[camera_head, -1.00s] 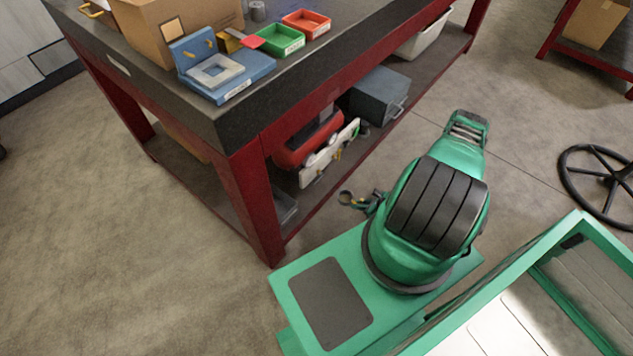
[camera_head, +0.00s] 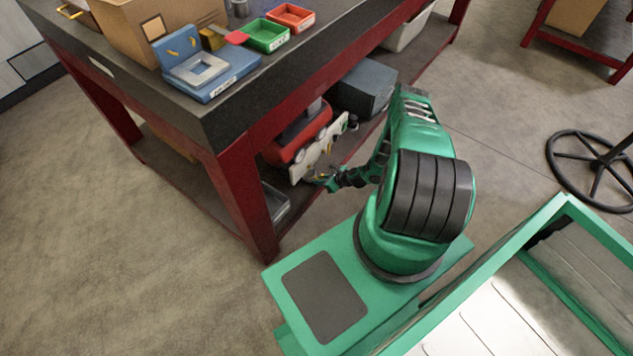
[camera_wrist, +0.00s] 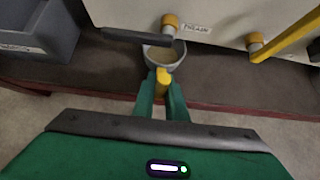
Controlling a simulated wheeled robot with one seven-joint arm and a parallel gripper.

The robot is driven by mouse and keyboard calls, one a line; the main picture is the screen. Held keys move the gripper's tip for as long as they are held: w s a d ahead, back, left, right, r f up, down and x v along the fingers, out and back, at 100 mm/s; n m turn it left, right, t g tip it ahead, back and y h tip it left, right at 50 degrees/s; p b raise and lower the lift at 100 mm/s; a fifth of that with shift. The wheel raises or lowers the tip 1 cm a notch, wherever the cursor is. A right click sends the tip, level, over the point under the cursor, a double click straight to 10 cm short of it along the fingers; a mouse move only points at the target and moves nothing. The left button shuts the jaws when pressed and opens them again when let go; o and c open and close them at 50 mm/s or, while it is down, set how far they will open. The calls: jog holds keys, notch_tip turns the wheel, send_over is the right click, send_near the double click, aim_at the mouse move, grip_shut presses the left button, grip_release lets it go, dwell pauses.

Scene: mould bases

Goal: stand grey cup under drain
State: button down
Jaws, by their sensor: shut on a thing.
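The grey cup (camera_wrist: 150,56) shows its pale rim and a brownish inside in the wrist view. My gripper (camera_wrist: 162,92) is shut on a yellow part at the cup's near side, seemingly its handle. A white panel (camera_wrist: 225,12) stands just beyond the cup. It carries a yellow outlet (camera_wrist: 170,20) near a label that seems to read DRAIN. The cup's opening lies close to that outlet. A dark bar (camera_wrist: 130,36) partly covers the cup's far rim. I cannot tell whether the cup's base touches the shelf. In the head view my gripper (camera_head: 325,180) is beside the panel.
A second yellow fitting (camera_wrist: 255,40) and a slanting yellow bar (camera_wrist: 290,40) sit right of the outlet. A grey bin (camera_wrist: 40,30) stands left. The panel is by a red tank (camera_head: 300,140) on the lower shelf. The bench's red leg (camera_head: 240,205) stands left of my arm.

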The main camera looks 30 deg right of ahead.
jog(key=shift+w+a+f, duration=0.2)
jog(key=shift+w, duration=0.25)
jog(key=shift+w+a+f, duration=0.15)
jog(key=shift+w+f, duration=0.05)
jog(key=shift+w, duration=0.2)
jog(key=shift+f, duration=0.35)
jog(key=c, duration=1.8)
grip_release()
jog(key=shift+o, duration=0.2)
